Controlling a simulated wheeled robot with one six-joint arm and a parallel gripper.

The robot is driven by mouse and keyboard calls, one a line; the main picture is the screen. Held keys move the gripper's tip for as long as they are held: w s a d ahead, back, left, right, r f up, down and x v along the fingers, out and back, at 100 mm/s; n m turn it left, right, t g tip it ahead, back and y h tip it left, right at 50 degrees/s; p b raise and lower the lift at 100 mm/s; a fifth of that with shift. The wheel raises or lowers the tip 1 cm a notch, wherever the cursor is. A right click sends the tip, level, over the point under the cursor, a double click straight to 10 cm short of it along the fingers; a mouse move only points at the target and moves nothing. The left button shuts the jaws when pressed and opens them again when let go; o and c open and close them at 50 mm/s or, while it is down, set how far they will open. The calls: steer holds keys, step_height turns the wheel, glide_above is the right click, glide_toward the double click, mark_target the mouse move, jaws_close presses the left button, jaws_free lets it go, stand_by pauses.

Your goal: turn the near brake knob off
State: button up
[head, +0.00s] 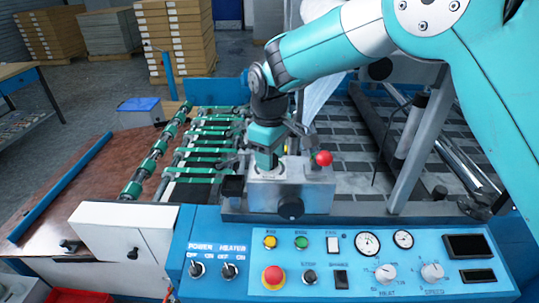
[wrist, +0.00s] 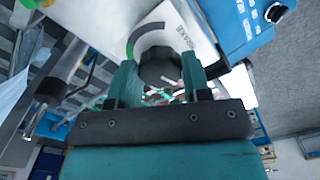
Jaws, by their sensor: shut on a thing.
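My gripper (head: 266,158) points down onto the top of a metal box (head: 312,190) behind the blue control panel. In the wrist view my gripper (wrist: 160,75) has its two teal fingers on either side of a dark round brake knob (wrist: 159,62), shut on it. A pale plate (wrist: 185,38) beside the knob carries lettering that looks like BRAKE and an arc, part green and part grey. The knob's pointer is not clear, so its setting cannot be read. In the head view the gripped knob is hidden by my gripper.
Another black knob (head: 290,208) sits on the box's front, and a red ball handle (head: 323,158) stands at its right. The blue panel (head: 340,270) in front has switches, dials and a red stop button (head: 273,277). Green-banded rollers (head: 205,155) lie behind left.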

steer(key=n, duration=0.4)
steer(key=shift+w+n, duration=0.1)
steer(key=shift+n, duration=0.2)
stand_by(0.3)
steer(key=o, duration=0.9)
steer(key=shift+o, duration=0.2)
steer(key=shift+r, duration=0.1)
step_height(320, 180, up, 17)
steer(key=b, duration=0.3)
steer(key=shift+r, duration=0.15)
